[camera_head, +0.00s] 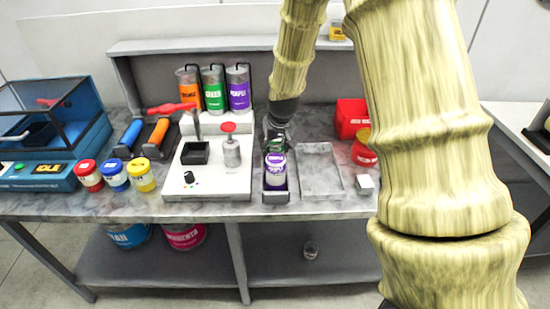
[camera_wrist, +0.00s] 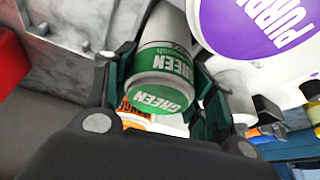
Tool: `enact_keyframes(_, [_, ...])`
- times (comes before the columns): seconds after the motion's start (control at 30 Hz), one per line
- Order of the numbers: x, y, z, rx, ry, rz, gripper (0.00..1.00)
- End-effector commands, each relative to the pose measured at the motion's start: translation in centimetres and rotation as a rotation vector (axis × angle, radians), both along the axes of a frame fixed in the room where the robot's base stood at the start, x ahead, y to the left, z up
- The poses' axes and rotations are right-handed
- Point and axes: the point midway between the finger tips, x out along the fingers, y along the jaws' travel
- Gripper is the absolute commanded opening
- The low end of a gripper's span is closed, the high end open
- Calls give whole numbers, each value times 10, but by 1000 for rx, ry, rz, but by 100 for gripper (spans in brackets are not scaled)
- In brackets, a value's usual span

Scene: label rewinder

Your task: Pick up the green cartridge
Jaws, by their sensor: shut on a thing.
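The green cartridge (camera_wrist: 165,70) is a pale cylinder with a green end marked GREEN. In the wrist view it lies between the two fingers of my gripper (camera_wrist: 158,95), which is shut on it. In the head view my gripper (camera_head: 277,138) is over the back of a narrow dark tray (camera_head: 276,196), and the green cartridge is mostly hidden there. A purple cartridge (camera_head: 276,172) stands in the front of that tray, and its purple top (camera_wrist: 255,30) is close beside the green one. An orange cartridge (camera_wrist: 128,108) shows partly behind the green one. I cannot tell how high it is held.
An empty grey tray (camera_head: 320,172) is right of the narrow tray. A white device (camera_head: 208,184) stands to its left. Orange, green and purple canisters (camera_head: 213,90) stand behind. Red containers (camera_head: 352,118) are at right; my arm covers much of the right side.

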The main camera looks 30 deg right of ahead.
Motion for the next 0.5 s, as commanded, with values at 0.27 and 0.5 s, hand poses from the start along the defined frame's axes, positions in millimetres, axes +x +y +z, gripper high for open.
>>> enact_keyframes(0.27, [0,0,1,0,-1,0,12])
enact_keyframes(0.5, [1,0,14,-1,-3,0,12])
